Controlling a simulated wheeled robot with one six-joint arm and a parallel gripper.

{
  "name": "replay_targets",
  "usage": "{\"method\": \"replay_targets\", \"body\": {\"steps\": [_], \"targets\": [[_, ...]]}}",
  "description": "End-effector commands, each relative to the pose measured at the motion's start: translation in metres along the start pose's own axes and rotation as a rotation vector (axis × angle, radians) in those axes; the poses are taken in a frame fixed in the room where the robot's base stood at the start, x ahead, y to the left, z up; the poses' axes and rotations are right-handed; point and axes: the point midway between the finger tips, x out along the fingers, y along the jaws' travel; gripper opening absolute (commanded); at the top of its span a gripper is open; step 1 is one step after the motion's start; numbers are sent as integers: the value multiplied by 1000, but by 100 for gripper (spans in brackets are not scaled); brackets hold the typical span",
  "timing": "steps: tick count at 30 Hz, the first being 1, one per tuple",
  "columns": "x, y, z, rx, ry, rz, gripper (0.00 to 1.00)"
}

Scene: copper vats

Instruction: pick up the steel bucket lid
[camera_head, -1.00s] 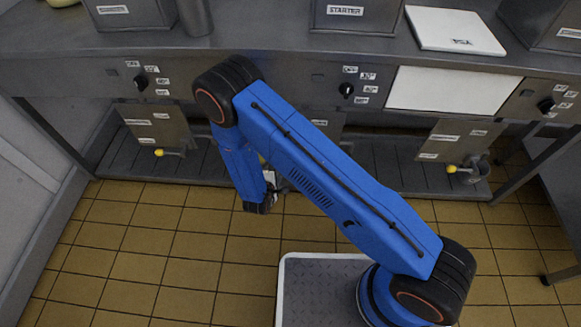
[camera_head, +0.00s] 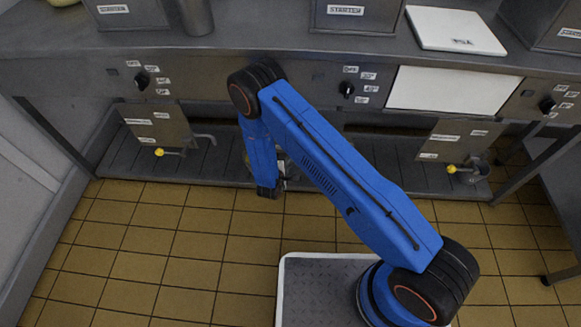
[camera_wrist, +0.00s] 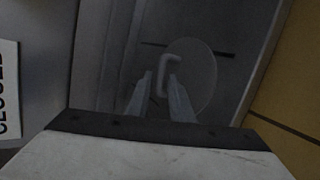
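The steel bucket lid (camera_wrist: 200,82) is a round, dim grey disc with a raised curved handle (camera_wrist: 171,58). It shows in the wrist view, right of centre, over a dark metal surface. My gripper (camera_wrist: 160,80) is open, its two fingers apart. The lower part of the handle appears between the fingertips; I cannot tell whether they touch it. In the head view my gripper (camera_head: 281,183) is small, low by the bottom shelf below the counter and mostly hidden by my arm. I cannot make out the lid there.
A lower metal shelf (camera_head: 225,168) runs beneath the steel counter (camera_head: 260,42). A white sign reading CLOSED (camera_wrist: 8,90) is at the left in the wrist view.

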Motion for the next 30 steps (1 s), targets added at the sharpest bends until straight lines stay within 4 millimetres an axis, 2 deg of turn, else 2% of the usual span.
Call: {"method": "replay_targets", "body": {"steps": [8,10,11,23,30], "targets": [[5,0,-1,0,1,1,20],[5,0,-1,0,1,1,3],[5,0,-1,0,1,0,0],[4,3,0,1,1,1,0],[-8,22,4,1,1,1,0]]}}
